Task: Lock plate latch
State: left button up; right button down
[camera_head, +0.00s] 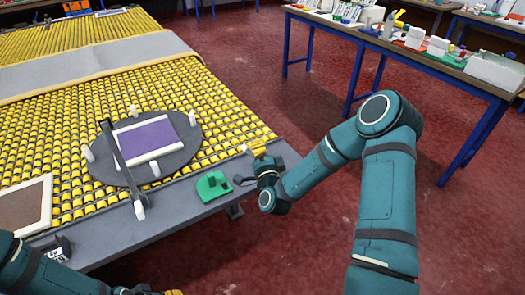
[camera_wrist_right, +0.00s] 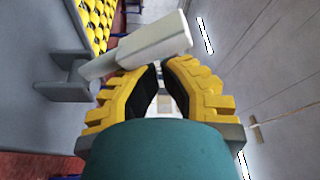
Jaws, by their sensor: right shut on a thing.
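A dark grey round plate (camera_head: 183,160) lies on the roller table. A purple panel with a pale border (camera_head: 148,137) lies on it, and a dark bar (camera_head: 117,157) with a white end crosses the panel's left side. My right gripper (camera_head: 259,146) is at the table's right edge, right of the plate and apart from it.
A green block-like part (camera_head: 212,185) sits on the grey table edge, left of my right gripper. A brown panel with a pale frame (camera_head: 25,205) lies at the left. A side table (camera_head: 400,50) with several items stands at the back right. Red floor lies clear between.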

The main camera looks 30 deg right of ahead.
pick_arm(q)
jog(key=shift+f, duration=0.35)
pick_arm(e)
jog(key=shift+a+f, duration=0.1)
jog(key=shift+a, duration=0.15)
